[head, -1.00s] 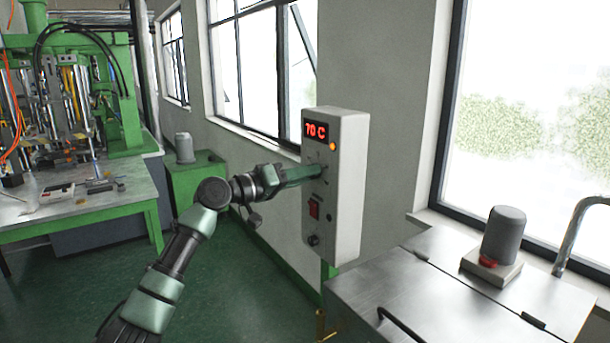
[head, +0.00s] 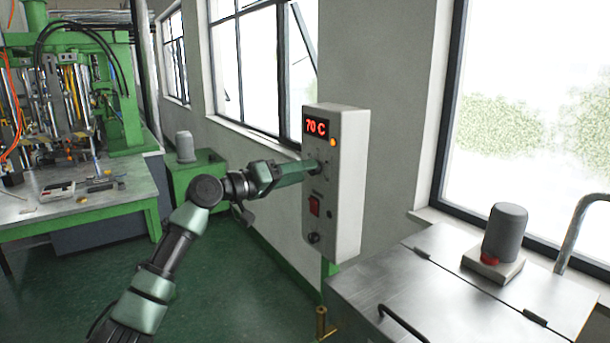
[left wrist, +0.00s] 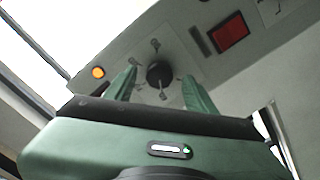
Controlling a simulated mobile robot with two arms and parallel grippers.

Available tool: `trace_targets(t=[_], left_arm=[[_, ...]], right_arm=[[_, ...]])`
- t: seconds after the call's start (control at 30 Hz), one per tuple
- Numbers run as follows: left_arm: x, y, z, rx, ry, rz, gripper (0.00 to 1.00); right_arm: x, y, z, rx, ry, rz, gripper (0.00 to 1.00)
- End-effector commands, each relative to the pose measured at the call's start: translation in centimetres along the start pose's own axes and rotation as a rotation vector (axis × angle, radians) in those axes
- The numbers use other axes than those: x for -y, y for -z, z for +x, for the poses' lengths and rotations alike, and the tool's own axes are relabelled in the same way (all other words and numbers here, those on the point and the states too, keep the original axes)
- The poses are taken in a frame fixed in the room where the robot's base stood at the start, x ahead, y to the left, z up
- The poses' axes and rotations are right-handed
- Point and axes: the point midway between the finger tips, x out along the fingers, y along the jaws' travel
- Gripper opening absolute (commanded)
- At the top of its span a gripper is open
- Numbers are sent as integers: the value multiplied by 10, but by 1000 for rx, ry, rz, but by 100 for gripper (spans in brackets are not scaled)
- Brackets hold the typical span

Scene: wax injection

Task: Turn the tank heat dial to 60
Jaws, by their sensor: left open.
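The white control box (head: 345,190) shows a red display (head: 316,128) reading 70 C. The black dial (left wrist: 159,74) is on the box's front face, with small marks around it, in the left wrist view. My left gripper (head: 312,167) is open at the box's front. Its two green fingers stand on either side of the dial in the left wrist view, with a gap showing on each side. In the head view the fingers mostly hide the dial. My right gripper is not in view.
An orange lamp (head: 332,143) is above the dial and a red switch (head: 314,206) below it, with a black knob (head: 313,238) lower down. A metal tank lid (head: 440,295) is at the right. A green workbench (head: 90,205) stands at the left.

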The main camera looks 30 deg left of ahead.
Motion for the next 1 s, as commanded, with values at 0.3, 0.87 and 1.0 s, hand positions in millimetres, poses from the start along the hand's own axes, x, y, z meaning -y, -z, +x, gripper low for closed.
trace_targets(t=[0.3,0.87,1.0], left_arm=[[4,-3,-51,0,2,3,55],[0,0,-61,-1,0,1,55],[0,0,-61,-1,0,1,55]], right_arm=[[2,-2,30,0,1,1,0],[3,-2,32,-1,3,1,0],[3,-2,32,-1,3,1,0]])
